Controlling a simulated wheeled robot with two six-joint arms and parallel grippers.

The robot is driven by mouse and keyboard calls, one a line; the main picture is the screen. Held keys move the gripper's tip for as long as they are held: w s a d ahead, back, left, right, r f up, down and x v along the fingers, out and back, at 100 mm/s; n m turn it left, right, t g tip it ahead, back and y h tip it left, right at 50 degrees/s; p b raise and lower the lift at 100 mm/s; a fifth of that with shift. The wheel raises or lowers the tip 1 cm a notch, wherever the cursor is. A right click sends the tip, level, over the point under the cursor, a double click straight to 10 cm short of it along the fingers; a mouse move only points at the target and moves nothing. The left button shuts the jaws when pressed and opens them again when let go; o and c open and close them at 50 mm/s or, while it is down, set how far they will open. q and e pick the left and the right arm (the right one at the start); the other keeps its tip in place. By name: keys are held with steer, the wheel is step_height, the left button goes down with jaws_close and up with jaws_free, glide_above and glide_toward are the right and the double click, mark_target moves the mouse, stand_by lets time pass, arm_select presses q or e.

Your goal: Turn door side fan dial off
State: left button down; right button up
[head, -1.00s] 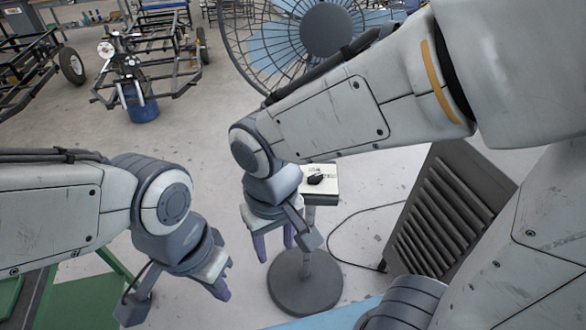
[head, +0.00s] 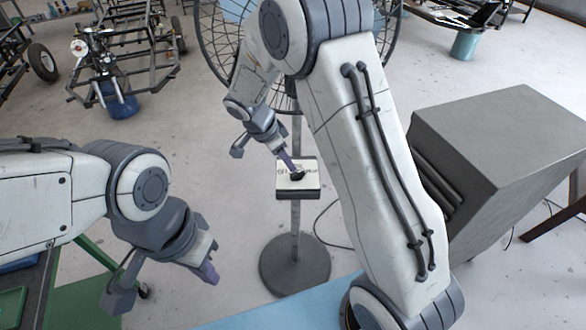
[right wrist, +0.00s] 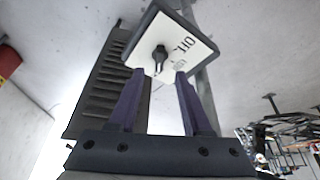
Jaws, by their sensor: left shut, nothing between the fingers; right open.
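The fan's control box (head: 297,190) sits on the fan's pole above a round base. Its white face carries a black dial (head: 297,176), and "Off" lettering shows beside the dial in the right wrist view, where the dial (right wrist: 160,56) is clear. My right gripper (head: 291,166) is at the box, its fingertips close to the dial. In the right wrist view my right gripper (right wrist: 160,75) is open, with the dial just beyond and between the two purple fingers. I cannot tell whether they touch it. My left gripper (head: 210,272) is shut and empty at the lower left, away from the box.
The caged fan head (head: 225,40) stands behind my right arm. A grey slatted box (head: 490,150) is at the right, and a blue surface (head: 285,308) lies in front. Vehicle frames (head: 125,65) stand at the back left. Floor around the round base (head: 294,264) is clear.

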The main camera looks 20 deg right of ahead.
mark_target(295, 173)
steer(key=p+x, duration=0.1)
steer(key=x, duration=0.6)
jaws_close()
